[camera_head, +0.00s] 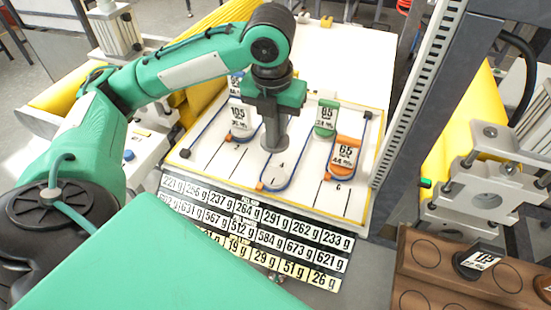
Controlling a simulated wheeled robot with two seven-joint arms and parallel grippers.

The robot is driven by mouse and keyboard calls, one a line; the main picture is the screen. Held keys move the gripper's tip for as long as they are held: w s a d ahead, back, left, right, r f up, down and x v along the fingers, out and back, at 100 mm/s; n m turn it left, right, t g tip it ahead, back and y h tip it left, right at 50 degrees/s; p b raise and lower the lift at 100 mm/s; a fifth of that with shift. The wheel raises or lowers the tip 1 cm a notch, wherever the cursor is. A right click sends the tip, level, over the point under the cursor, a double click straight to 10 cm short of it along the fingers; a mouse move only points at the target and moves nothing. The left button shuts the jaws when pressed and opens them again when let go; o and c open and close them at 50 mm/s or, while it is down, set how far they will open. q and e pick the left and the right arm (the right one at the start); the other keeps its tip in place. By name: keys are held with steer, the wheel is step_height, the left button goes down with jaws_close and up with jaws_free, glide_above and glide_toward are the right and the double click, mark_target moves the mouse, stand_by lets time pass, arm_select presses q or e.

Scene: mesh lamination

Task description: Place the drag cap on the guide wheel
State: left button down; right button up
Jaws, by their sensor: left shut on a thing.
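My left gripper (275,118) reaches down from the green arm over the white board (215,160). It is shut on a grey piece with a narrow stem, seemingly the drag cap (276,136), held upright over a blue-outlined loop near the board's middle. I cannot tell whether its lower end touches the board. Labelled weights stand around it: a blue one (239,121) to the left, a green one (326,117) and an orange one (346,155) to the right. I cannot pick out the guide wheel for certain. My right gripper is not in view.
A strip of gram labels (250,222) lies along the board's front edge. A brown wooden tray (440,270) with round recesses and a dark labelled weight (476,262) stands at front right. A dark upright post (428,100) rises right of the board.

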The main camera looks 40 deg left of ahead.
mark_target(274, 146)
arm_select(q)
step_height(274, 146, down, 7)
steer(key=shift+s+r+p, duration=0.1)
steer(key=shift+p, duration=0.35)
steer(key=shift+f+p, duration=0.3)
steer(key=shift+f, duration=2.1)
steer(key=shift+f, duration=0.15)
steer(key=c, duration=1.3)
jaws_free()
steer(key=r, duration=0.4)
steer(key=s+r+b, duration=0.1)
steer(key=r, duration=0.3)
steer(key=r+b, duration=0.1)
steer(key=r, duration=0.3)
steer(key=shift+s+d+r, duration=0.1)
steer(key=shift+s+d, duration=0.05)
steer(key=shift+d, duration=0.05)
